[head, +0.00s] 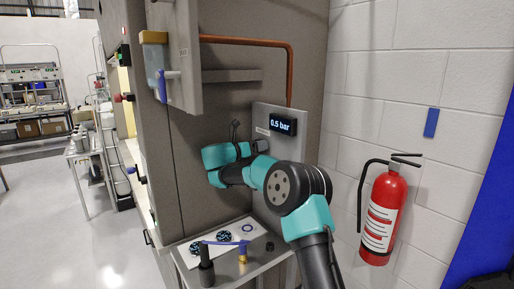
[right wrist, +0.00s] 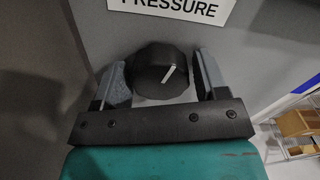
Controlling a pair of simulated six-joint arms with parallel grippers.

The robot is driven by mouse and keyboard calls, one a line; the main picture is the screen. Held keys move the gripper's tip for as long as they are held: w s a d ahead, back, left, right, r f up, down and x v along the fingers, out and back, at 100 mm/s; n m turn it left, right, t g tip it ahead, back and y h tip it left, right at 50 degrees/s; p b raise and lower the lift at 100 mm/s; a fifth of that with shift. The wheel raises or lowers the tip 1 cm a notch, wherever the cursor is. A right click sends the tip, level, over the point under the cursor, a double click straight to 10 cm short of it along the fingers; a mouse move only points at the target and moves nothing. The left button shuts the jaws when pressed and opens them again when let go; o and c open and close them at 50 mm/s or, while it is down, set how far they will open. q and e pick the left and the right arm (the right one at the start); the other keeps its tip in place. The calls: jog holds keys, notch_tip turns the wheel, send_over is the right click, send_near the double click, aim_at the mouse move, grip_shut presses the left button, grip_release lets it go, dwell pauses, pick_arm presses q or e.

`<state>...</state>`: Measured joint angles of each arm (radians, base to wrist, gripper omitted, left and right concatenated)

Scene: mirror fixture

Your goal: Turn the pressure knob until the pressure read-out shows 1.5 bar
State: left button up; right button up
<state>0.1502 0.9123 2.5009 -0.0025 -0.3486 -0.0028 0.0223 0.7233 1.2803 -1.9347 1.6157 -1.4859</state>
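The pressure read-out (head: 283,125) on the grey panel shows 0.5 bar in the head view. In the right wrist view the pressure knob (right wrist: 160,72) is black and faceted, with a white pointer line tilted up to the right. It sits below a white label (right wrist: 175,8) reading PRESSURE. My right gripper (right wrist: 162,64) is open, with one finger on each side of the knob and a narrow gap to each. In the head view the knob and fingertips are too small or covered by my right arm to make out clearly. My left gripper is in neither view.
A small table (head: 268,262) below the panel carries a blue-handled part and round items. A copper pipe (head: 290,75) runs above the panel. A red fire extinguisher (head: 381,215) hangs on the white wall at right. Open floor lies at left.

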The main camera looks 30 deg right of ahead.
jog(key=c, duration=0.6)
jog(key=shift+m, duration=0.5)
jog(key=m, duration=1)
jog(key=shift+m, duration=0.4)
jog(key=o, duration=0.9)
